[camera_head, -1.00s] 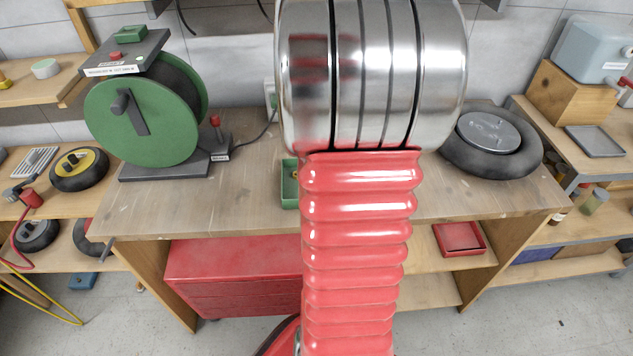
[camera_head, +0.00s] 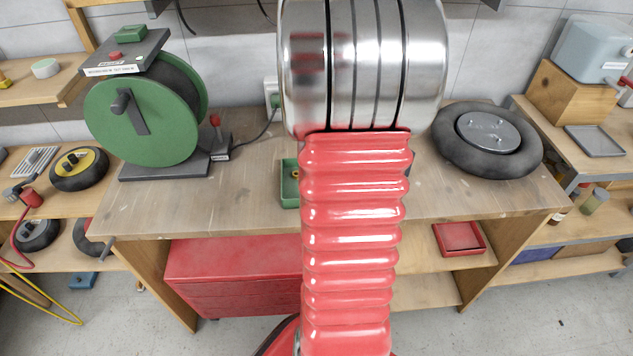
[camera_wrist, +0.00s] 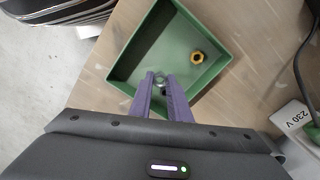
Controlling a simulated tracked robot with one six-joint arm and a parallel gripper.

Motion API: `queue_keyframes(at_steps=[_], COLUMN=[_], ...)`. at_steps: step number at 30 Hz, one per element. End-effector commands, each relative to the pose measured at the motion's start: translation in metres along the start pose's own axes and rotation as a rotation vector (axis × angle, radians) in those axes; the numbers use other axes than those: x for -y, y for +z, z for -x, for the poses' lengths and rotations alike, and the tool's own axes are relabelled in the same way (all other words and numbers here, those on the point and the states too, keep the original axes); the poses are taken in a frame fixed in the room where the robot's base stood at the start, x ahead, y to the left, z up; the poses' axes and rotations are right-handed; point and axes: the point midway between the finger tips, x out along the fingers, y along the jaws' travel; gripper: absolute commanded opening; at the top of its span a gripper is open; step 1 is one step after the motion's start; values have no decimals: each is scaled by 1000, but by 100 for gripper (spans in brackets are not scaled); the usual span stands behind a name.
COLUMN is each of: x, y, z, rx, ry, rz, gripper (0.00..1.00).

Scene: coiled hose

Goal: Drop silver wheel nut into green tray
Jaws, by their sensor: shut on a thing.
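In the wrist view my gripper (camera_wrist: 163,88) is shut on the silver wheel nut (camera_wrist: 160,77), a small pale piece between the tips of its purple fingers. The fingertips and the nut appear over the green tray (camera_wrist: 124,62); their height above its floor is hard to judge. The tray is square with raised walls and holds a yellow-orange nut (camera_wrist: 197,57) with a dark centre. In the head view my red and silver arm hides most of the green tray (camera_head: 289,192), and my gripper is out of sight.
A green hose reel (camera_head: 140,120) stands at the left of the wooden bench (camera_head: 235,200), with a small red-knobbed switch (camera_head: 217,138) beside it. A black wheel (camera_head: 455,158) lies at the right. Bare bench top shows between reel and tray.

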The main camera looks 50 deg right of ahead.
Motion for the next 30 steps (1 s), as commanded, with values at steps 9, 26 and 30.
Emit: queue_keyframes(at_steps=[9,26,30], x=[0,1,1], y=[0,-1,-1], z=[0,19,41], rx=[0,-2,-3], ry=[0,-3,-4], rz=[0,0,0], gripper=[35,38,38])
